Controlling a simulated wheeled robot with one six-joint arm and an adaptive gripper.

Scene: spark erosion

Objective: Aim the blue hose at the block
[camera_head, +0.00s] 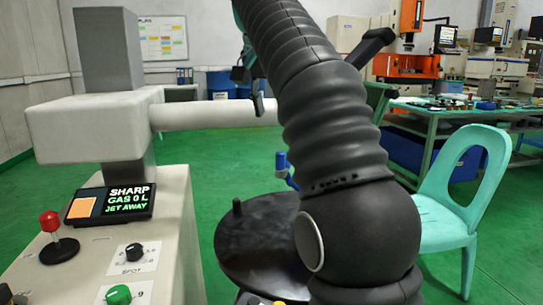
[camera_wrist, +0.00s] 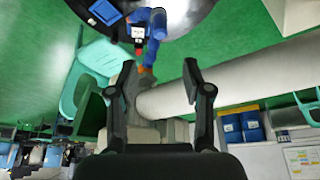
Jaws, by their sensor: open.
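The blue hose (camera_head: 286,170) stands up over the round black table, left of my arm in the head view. In the wrist view the blue hose (camera_wrist: 157,22) is at the top, with an orange tip pointing down the picture and a black-and-white part beside it. My gripper (camera_head: 250,88) is at the right end of the pale horizontal cylinder. In the wrist view my gripper (camera_wrist: 160,68) is open and empty, apart from the hose. I cannot clearly pick out the block.
The pale cylinder (camera_head: 205,115) juts from the machine head and crosses close to my fingers in the wrist view (camera_wrist: 240,78). The round black table (camera_head: 240,250) is below. A console with a red knob (camera_head: 49,221) is left; a turquoise chair (camera_head: 440,215) is right.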

